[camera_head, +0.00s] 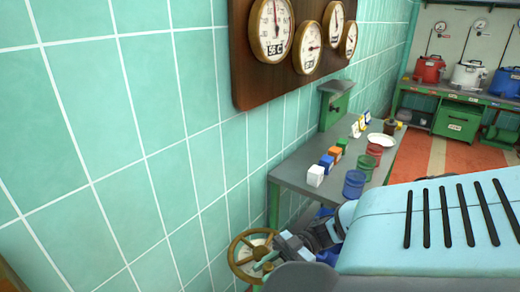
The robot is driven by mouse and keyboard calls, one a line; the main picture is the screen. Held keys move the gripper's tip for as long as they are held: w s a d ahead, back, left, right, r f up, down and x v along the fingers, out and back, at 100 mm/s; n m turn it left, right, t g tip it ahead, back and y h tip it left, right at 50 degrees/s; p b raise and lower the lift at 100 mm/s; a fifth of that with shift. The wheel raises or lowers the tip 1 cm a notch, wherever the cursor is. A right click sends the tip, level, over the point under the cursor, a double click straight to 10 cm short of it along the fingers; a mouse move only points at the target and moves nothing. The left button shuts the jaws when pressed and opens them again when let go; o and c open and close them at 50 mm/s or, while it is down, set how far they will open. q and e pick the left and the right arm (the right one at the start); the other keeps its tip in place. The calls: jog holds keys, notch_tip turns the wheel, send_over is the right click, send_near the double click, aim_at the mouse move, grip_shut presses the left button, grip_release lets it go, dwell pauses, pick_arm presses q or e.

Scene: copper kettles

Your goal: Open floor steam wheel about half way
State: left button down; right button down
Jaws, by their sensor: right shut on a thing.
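A brass-coloured spoked wheel (235,265) with a pale face behind it shows at the bottom of the head view, close to the tiled wall. My right gripper (272,254) is at the wheel's right side and is shut on its rim. The fingertips are small and partly hidden by the wrist, so the exact grip is hard to see. My right arm covers the lower right of the view. My left gripper is not in view.
Several round gauges hang on a wooden board (242,60) on the wall. A grey table (292,172) holds small coloured boxes, jars and a white plate (381,139). A green workbench (457,122) with red, white and blue kettles stands at the back. An orange rug (440,155) lies before it.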

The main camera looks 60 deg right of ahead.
jog(key=shift+s+d, duration=0.3)
jog(key=shift+s, duration=0.05)
jog(key=shift+s+f, duration=0.1)
dwell(0.3)
jog(key=c, duration=1.2)
grip_release()
jog(key=shift+c, duration=0.2)
jog(key=shift+d, duration=0.15)
jog(key=v, duration=0.7)
jog(key=shift+s+d, duration=0.2)
jog(key=shift+d, duration=0.05)
